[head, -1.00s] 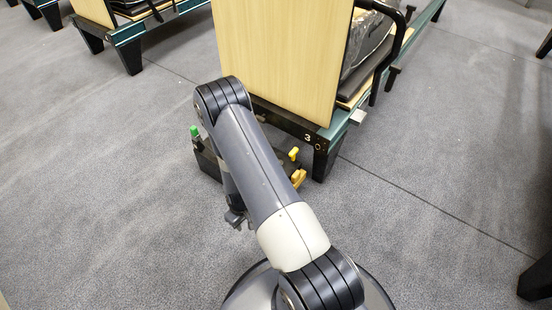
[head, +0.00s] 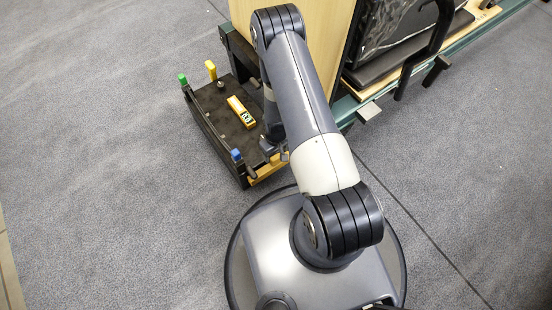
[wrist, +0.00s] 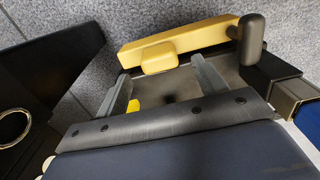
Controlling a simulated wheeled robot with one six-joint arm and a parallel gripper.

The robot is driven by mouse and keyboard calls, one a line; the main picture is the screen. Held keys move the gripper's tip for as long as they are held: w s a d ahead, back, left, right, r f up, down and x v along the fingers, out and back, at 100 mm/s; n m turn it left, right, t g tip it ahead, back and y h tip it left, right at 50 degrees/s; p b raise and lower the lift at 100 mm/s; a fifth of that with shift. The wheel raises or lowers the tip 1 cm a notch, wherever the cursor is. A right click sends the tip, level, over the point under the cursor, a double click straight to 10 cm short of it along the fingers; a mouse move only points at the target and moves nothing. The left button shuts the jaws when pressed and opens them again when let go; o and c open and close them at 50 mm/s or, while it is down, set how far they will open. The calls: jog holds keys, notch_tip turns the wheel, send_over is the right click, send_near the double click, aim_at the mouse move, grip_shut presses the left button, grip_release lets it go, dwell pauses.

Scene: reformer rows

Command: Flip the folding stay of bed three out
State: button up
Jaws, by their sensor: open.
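Bed three (head: 345,105) stands at the upper right in the head view, with a pale wooden end panel (head: 335,30). Its number plate is hidden now behind my arm. I cannot pick out the folding stay with certainty. A dark tray (head: 205,115) lies low by the bed's end, with a yellow bar (head: 268,170) along its near edge. In the wrist view this bar (wrist: 190,40) has a black knob (wrist: 253,38) at its right end. My gripper (head: 274,150) is open over the tray's near end; its two grey fingers (wrist: 160,85) point toward the bar, with nothing between them.
Green (head: 183,78), yellow (head: 210,68) and blue (head: 236,154) pegs stand on the tray's rim. A yellow device (head: 240,111) lies on it. Grey carpet (head: 90,170) is clear at left.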

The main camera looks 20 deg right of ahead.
aim_at(276, 157)
notch_tip(276, 157, down, 6)
jog(key=shift+r+b, duration=0.25)
jog(key=shift+b, duration=0.4)
jog(key=shift+c, duration=0.5)
jog(key=c, duration=1.3)
